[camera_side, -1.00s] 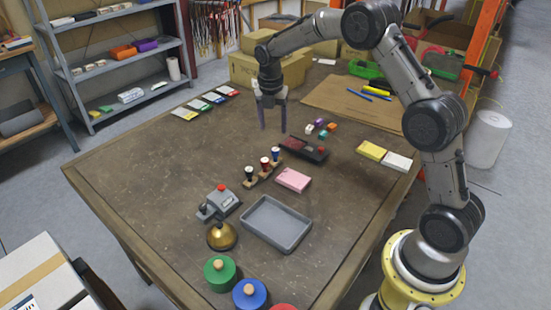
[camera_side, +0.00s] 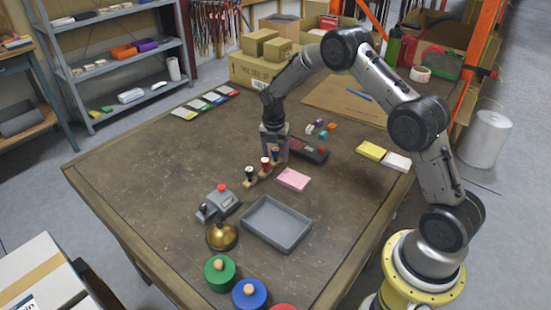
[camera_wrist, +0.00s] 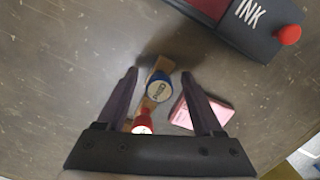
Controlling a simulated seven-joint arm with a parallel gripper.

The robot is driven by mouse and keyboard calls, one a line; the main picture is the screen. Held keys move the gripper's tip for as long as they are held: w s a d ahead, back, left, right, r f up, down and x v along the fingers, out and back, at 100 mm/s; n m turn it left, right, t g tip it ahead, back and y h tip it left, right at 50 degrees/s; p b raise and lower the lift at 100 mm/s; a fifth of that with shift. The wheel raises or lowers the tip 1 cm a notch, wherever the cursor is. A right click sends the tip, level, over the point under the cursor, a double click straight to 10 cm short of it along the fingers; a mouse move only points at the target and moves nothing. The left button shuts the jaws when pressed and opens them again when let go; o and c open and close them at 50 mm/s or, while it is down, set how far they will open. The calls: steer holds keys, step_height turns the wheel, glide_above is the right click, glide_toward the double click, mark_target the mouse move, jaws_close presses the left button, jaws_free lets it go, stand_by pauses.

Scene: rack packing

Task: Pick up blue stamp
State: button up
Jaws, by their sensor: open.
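The blue stamp (camera_wrist: 159,87) shows in the wrist view as a round blue-rimmed top with a pale label, standing on a brown wooden rack (camera_side: 260,174). In the side view the blue stamp (camera_side: 275,153) is at the rack's far end, partly hidden by my gripper. My gripper (camera_wrist: 160,75) is open, with its fingers on either side of the blue stamp and nothing clearly touching. In the side view my gripper (camera_side: 274,152) is low over the rack's far end. A red stamp (camera_wrist: 142,126) stands beside the blue one, nearer the palm.
A pink pad (camera_side: 293,179) lies right of the rack. A dark ink box (camera_side: 309,150) with a red knob is just behind. A black stamp (camera_side: 249,173) is at the rack's near end. A grey tray (camera_side: 277,223), grey device (camera_side: 218,204) and brass bell (camera_side: 221,236) stand in front.

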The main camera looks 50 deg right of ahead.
jaws_close()
stand_by(0.3)
steer(key=shift+r, duration=0.1)
steer(key=shift+r, duration=0.55)
steer(key=s+a+r, duration=0.3)
steer(key=s+r, duration=0.8)
steer(key=s, duration=0.2)
steer(key=shift+s+a+r, duration=0.25)
steer(key=shift+a+r, duration=0.1)
